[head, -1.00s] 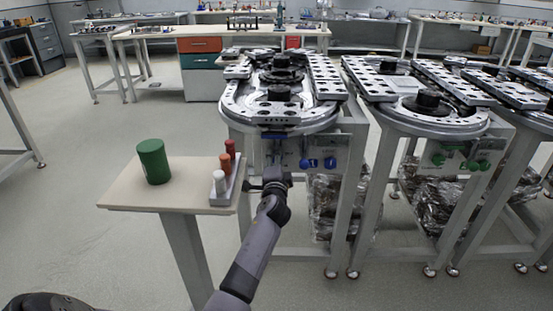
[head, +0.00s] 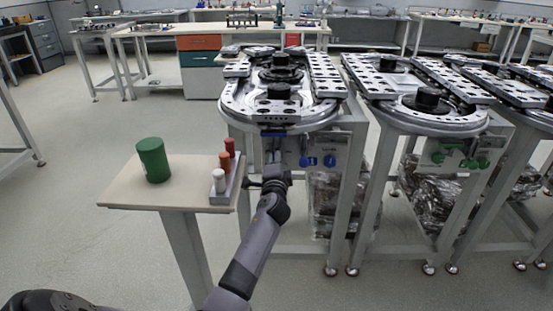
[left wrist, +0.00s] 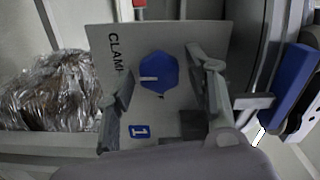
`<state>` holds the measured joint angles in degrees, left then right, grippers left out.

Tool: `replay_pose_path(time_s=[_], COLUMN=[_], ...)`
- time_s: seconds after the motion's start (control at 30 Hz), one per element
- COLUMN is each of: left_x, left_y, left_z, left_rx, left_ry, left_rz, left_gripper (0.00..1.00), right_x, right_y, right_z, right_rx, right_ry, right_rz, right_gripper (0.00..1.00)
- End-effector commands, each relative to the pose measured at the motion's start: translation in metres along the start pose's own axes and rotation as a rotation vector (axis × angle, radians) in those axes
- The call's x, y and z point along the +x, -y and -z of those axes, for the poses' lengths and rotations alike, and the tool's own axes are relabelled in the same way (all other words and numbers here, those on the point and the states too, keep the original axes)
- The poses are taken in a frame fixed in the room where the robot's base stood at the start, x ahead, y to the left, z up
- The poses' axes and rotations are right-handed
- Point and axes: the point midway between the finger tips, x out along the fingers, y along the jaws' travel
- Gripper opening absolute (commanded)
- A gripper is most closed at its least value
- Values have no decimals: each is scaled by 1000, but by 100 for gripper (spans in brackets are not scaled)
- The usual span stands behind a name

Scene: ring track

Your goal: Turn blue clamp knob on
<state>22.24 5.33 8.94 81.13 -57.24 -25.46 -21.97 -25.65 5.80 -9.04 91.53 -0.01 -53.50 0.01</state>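A blue six-sided knob (left wrist: 158,72) sits on a grey panel (left wrist: 190,35) in the left wrist view. A white mark on it points toward the picture's left, where the partly covered word CLAMP is printed. My left gripper (left wrist: 160,66) is open, with one finger on either side of the knob in the picture; I cannot tell whether they touch it. In the head view my left gripper (head: 274,170) is in front of the nearest ring track. Two blue knobs (head: 304,162) (head: 330,161) show to its right. Which one the wrist view shows is unclear. My right gripper is not in view.
A small table (head: 125,192) left of my left arm holds a green cylinder (head: 154,160) and a grey holder (head: 231,190) with red, orange and white pegs. A blue bar (left wrist: 296,84) is beside the panel. Wrapped plastic (left wrist: 55,90) lies near it.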

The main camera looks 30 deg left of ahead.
Motion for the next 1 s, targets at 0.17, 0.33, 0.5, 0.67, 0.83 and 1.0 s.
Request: replay_pose_path(time_s=[0.17,0.33,0.5,0.67,0.83,1.0], left_x=[0,-2,-20,-52,-88,-111], left_y=[0,-1,-2,-2,-2,-1], left_z=[0,0,0,0,0,0], left_rx=[-1,-1,-2,-2,-3,-1], left_ry=[0,0,-1,-1,0,-1], left_rz=[-1,-1,-2,-2,-2,-2], left_gripper=[52,52,52,52,52,52], right_x=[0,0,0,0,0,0], right_y=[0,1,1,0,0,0], right_z=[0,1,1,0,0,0], right_rx=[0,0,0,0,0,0], right_ry=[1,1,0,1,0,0], right_rz=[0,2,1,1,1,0], right_gripper=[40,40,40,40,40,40])
